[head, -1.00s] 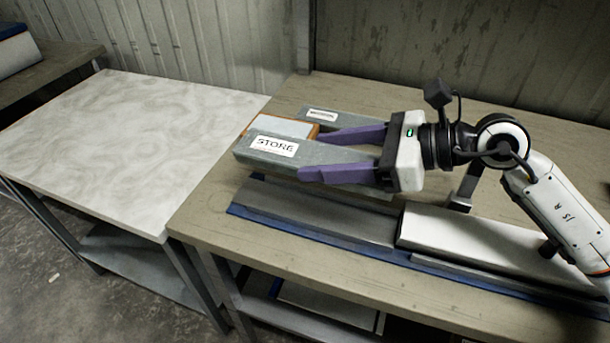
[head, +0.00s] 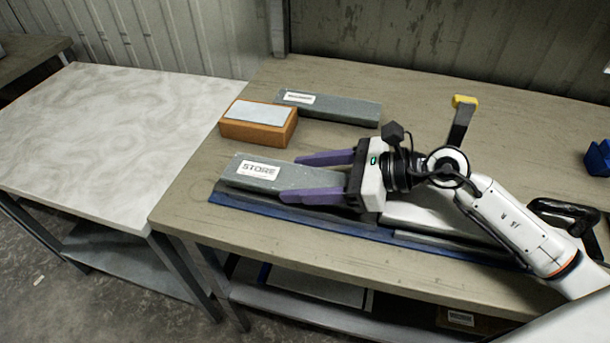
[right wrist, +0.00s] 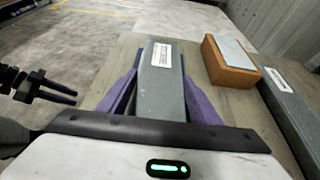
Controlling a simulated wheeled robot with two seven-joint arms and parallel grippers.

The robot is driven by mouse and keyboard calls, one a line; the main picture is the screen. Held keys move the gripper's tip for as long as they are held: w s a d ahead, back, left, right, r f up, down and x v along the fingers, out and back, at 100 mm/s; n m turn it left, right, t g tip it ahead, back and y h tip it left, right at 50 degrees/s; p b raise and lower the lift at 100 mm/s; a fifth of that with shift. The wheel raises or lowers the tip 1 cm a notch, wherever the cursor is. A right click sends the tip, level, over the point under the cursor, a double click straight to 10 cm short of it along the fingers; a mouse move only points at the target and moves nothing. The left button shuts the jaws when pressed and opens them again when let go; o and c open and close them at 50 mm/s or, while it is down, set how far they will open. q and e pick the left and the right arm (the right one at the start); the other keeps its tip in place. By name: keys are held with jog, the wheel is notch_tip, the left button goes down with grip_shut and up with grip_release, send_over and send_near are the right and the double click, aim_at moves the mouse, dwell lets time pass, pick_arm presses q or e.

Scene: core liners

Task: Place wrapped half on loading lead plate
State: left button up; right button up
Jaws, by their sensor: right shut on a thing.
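The wrapped half is a long grey block with a STORE label (head: 245,176). My right gripper (head: 312,176) is shut on it, with purple fingers along its two long sides. It also shows between the fingers in the right wrist view (right wrist: 160,90). The block lies lengthwise over the left part of a long blue-edged base (head: 270,212), where the grey plate is now mostly hidden under it. I cannot tell whether the block touches the plate. My left gripper (right wrist: 55,90), with dark fingers apart and empty, shows at the left in the right wrist view.
A second labelled grey block (head: 340,108) lies at the back. An orange-brown block with a pale top (head: 258,122) is beside it. A yellow-topped dark upright (head: 460,120) stands behind my right arm. The pale table (head: 100,140) at left is clear.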

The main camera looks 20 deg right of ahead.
pick_arm(q)
jog(key=shift+w, duration=0.1)
pick_arm(e)
jog(key=shift+r, duration=0.2)
jog(key=shift+f, duration=0.15)
pick_arm(q)
jog(key=shift+w, duration=0.15)
pick_arm(e)
jog(key=o, duration=1.9)
jog(key=shift+f, duration=0.15)
jog(key=shift+c, duration=0.2)
jog(key=shift+s+d, duration=0.15)
jog(key=shift+d, duration=0.1)
jog(key=b+v, duration=0.2)
jog(key=v, duration=0.8)
jog(key=shift+s+r, duration=0.1)
jog(key=shift+r, duration=0.1)
pick_arm(q)
jog(key=shift+d+f, duration=0.3)
jog(key=shift+f, duration=0.15)
pick_arm(e)
jog(key=shift+s+d+r, duration=0.3)
jog(key=shift+d+r, duration=0.05)
jog(key=shift+d, duration=0.15)
